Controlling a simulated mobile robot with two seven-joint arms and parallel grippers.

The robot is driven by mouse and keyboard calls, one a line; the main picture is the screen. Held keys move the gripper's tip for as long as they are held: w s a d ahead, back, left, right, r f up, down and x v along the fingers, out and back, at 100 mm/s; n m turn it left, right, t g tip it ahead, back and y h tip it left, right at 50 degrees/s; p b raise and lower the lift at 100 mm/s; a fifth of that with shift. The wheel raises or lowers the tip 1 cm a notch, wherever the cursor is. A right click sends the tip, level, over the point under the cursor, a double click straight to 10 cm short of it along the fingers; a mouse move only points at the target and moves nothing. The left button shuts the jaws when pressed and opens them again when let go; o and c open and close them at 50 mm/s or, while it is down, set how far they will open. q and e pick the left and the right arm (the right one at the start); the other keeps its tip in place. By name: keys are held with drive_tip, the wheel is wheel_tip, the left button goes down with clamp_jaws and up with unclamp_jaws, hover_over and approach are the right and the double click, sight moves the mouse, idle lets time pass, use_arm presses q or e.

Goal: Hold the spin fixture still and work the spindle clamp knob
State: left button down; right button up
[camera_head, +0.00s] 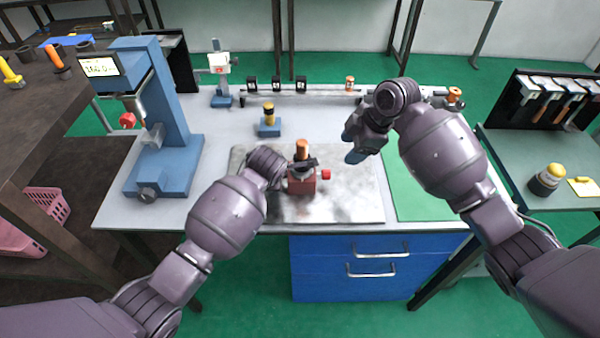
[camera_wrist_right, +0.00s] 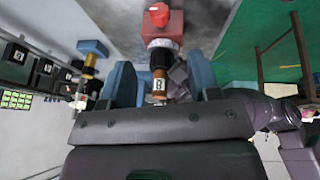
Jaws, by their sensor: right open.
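The spin fixture (camera_head: 301,184) is a red block on the grey metal plate, with a dark collar and an upright copper-coloured spindle (camera_head: 302,150) on top. A small red knob (camera_head: 326,174) sticks out of its right side; the knob also shows in the right wrist view (camera_wrist_right: 158,13). My left gripper (camera_head: 283,169) is at the fixture's left side; its fingers are mostly hidden by my wrist. My right gripper (camera_head: 356,143) is open and empty, right of the fixture and apart from it. In the right wrist view the spindle (camera_wrist_right: 160,78) appears between its blue fingers.
A blue press-like stand (camera_head: 170,110) with a display stands at the left. A blue block with a yellow-black cylinder (camera_head: 269,122) sits behind the plate. A rail with black holders (camera_head: 300,86) lines the back. A green mat (camera_head: 415,190) lies right, partly under my right arm.

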sight(329, 175)
drive_tip(key=shift+x, duration=5.9)
drive_tip(key=c, duration=0.9)
drive_tip(key=shift+s+f+n+t, duration=0.1)
drive_tip(key=shift+n+t, duration=0.1)
drive_tip(key=shift+t, duration=0.75)
drive_tip(key=shift+s+f+n+t, duration=0.1)
drive_tip(key=shift+s+n+t, duration=0.1)
drive_tip(key=shift+t, duration=0.75)
drive_tip(key=n+t, duration=0.1)
drive_tip(key=t, duration=0.3)
drive_tip(key=shift+s+y, duration=0.1)
drive_tip(key=shift+y, duration=0.2)
drive_tip(key=shift+t, duration=0.3)
drive_tip(key=o, duration=0.9)
